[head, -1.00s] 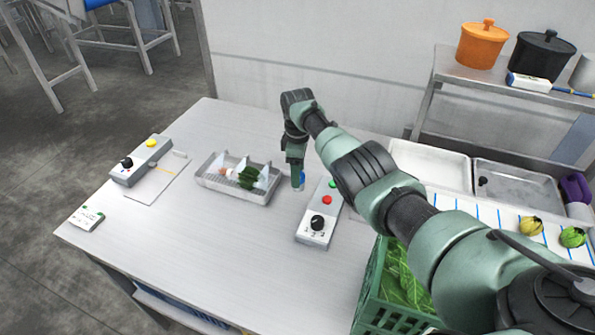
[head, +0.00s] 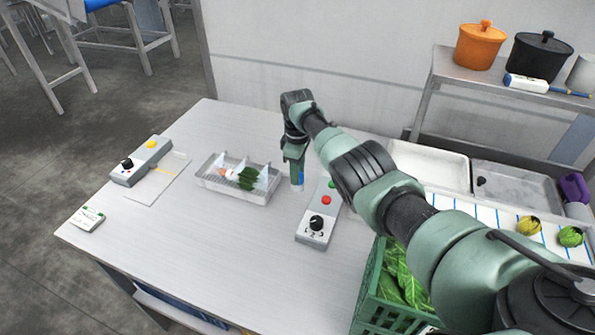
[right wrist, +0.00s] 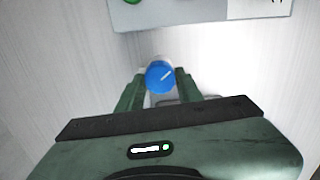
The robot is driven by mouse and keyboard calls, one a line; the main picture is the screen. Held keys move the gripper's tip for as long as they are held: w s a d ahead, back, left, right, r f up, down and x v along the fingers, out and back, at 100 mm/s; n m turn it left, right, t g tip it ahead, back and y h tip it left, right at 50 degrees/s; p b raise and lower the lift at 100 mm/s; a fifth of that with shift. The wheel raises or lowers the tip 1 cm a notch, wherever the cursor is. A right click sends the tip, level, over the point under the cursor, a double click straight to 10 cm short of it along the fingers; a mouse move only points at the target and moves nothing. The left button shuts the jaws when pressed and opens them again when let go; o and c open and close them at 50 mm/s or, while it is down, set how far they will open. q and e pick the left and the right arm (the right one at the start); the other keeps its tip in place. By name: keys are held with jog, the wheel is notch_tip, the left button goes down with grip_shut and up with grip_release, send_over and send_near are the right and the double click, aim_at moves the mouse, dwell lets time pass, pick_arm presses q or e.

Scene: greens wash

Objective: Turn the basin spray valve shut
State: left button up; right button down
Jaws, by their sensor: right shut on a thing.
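The valve has a round blue knob with a white line on its face; it shows in the right wrist view (right wrist: 160,76) and as a small blue patch in the head view (head: 302,178). My right gripper (head: 297,185) points down at the table beside the basin and is shut on the knob, one finger on each side. The white line runs slantwise in the wrist view. The grey basin (head: 232,196) lies just left of the gripper, with dark green leaves and pale, whitish cone shapes in it. My left gripper is out of view.
A grey control box (head: 308,238) with a black dial and red and green buttons stands right of the gripper. Another box (head: 128,176) stands at the left. A green crate of leaves (head: 372,290) is at the front right. The table's front middle is clear.

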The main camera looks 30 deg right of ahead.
jog(key=m, duration=0.8)
jog(key=shift+p, duration=0.35)
jog(key=m, duration=0.4)
jog(key=shift+m, duration=2.1)
jog(key=c, duration=0.9)
grip_release()
jog(key=shift+c, duration=0.2)
jog(key=shift+r+p, duration=0.85)
jog(key=shift+r, duration=3)
